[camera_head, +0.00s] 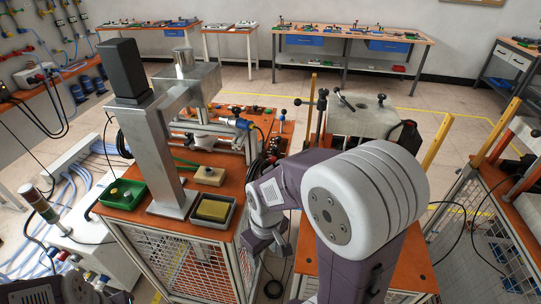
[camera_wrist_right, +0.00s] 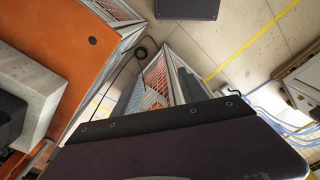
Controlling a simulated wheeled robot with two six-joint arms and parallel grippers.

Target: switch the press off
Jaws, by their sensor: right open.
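A tall grey metal machine with a black block on top, which looks like the press (camera_head: 165,150), stands on an orange-topped bench (camera_head: 222,178) left of centre. My right gripper (camera_head: 264,243) is low, just right of that bench, partly hidden by my own arm. In the right wrist view my right gripper (camera_wrist_right: 187,60) is open, with one dark finger at the top edge and a large one below. Nothing shows between the fingers. Only a piece of my left arm shows at the bottom left; its gripper is out of view.
A green tray (camera_head: 104,196) and a grey tray with a yellow block (camera_head: 213,211) lie on the bench. A white cabinet (camera_head: 103,250) with a signal lamp (camera_head: 40,207) stands at left. A mesh-sided bench (camera_head: 511,222) is at right. Cables hang between benches.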

